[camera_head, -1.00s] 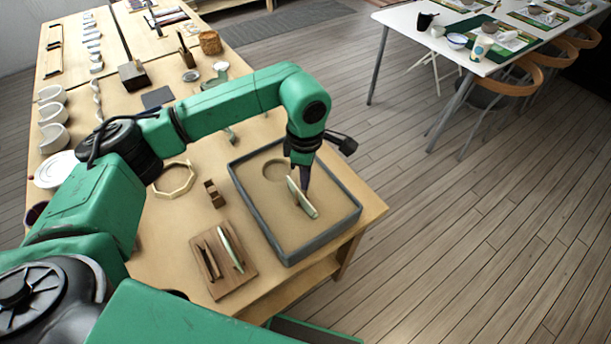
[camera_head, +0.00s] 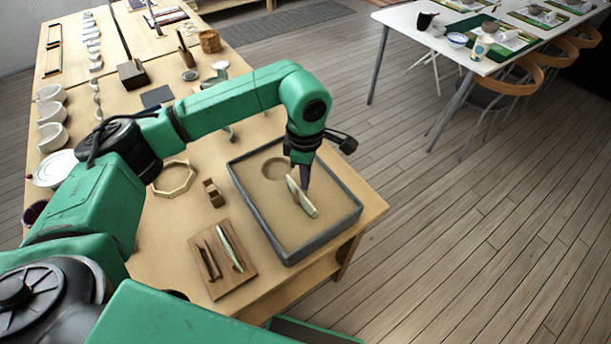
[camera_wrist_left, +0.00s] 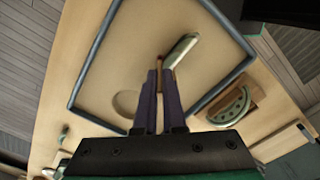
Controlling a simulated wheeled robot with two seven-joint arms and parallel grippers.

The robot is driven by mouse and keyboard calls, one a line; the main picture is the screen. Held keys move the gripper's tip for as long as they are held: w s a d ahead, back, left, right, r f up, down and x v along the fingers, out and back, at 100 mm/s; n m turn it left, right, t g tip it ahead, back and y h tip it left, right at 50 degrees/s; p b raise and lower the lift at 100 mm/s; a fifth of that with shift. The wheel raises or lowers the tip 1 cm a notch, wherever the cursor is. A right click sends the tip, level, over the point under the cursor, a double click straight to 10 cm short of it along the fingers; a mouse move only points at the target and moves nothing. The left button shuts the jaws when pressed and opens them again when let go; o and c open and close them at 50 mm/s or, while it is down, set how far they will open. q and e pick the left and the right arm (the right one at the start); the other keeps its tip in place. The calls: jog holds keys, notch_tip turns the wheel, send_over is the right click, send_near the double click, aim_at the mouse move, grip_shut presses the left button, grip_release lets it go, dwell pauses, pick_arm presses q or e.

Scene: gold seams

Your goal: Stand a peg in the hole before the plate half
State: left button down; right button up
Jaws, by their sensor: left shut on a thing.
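The sand tray (camera_head: 262,222) is a grey-rimmed box of pale sand, with a round hollow (camera_head: 275,169) towards its far end. The plate half (camera_head: 304,200) stands on edge in the sand, pale with a greenish rim. In the left wrist view the plate half (camera_wrist_left: 183,47) lies just beyond my fingertips. My left gripper (camera_head: 304,184) points down into the tray close beside the plate half. In the left wrist view its dark fingers (camera_wrist_left: 160,80) are shut on a small brown peg (camera_wrist_left: 159,62), mostly hidden between them. The hole is hidden. My right gripper is not in view.
A wooden board (camera_head: 238,285) with plate pieces lies left of the tray. A small wooden block (camera_head: 213,193) and an octagonal frame (camera_head: 175,178) stand nearby. Bowls (camera_head: 51,113) line the far left. The sand around the plate half is largely clear.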

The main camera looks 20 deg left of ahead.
pick_arm(q)
jog(key=shift+f+b, duration=0.4)
jog(key=shift+b, duration=0.35)
dwell(0.6)
jog(key=shift+f+b, duration=0.6)
dwell(0.5)
jog(key=c, duration=0.5)
grip_release()
dwell(0.3)
jog(key=shift+r+p, duration=1.8)
jog(key=shift+r, duration=1.3)
